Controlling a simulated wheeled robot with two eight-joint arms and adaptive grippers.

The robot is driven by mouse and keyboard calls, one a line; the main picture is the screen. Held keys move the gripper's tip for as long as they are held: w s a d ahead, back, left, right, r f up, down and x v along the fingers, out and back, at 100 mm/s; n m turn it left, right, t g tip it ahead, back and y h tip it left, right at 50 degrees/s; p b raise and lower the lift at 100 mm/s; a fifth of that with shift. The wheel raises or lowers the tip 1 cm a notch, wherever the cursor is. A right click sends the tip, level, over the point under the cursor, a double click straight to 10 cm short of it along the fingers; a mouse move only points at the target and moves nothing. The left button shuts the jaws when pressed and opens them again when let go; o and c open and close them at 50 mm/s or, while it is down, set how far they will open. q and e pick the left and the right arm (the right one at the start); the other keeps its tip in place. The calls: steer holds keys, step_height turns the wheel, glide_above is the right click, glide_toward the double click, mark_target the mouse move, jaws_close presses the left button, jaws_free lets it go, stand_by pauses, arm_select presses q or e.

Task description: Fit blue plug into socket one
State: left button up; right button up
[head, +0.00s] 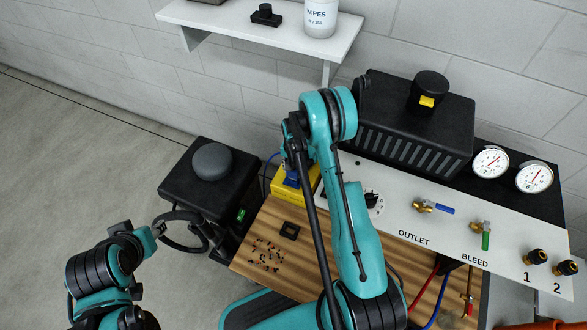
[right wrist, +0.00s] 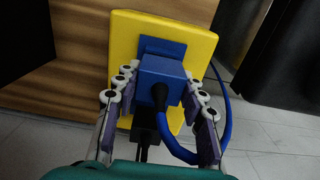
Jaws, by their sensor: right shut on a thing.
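The blue plug (right wrist: 172,72) is between the fingers of my right gripper (right wrist: 160,82), with its blue cable (right wrist: 188,154) running off to the lower right. It faces a blue socket (right wrist: 156,44) on a yellow box (right wrist: 194,34). I cannot tell how deep the plug sits in it. Labels 1 and 2 mark brass-and-black fittings (head: 536,256) on the panel.
A black block with a round grey top (head: 212,161) stands left of the wooden bench (head: 300,238). The light panel (head: 400,205) with valves and gauges fills the right. A black vented unit (head: 415,120) stands behind it. The floor at left is clear.

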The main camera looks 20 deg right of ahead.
steer(key=shift+f, duration=0.75)
steer(key=o, duration=1.3)
step_height(320, 180, up, 12)
steer(key=shift+r, duration=0.1)
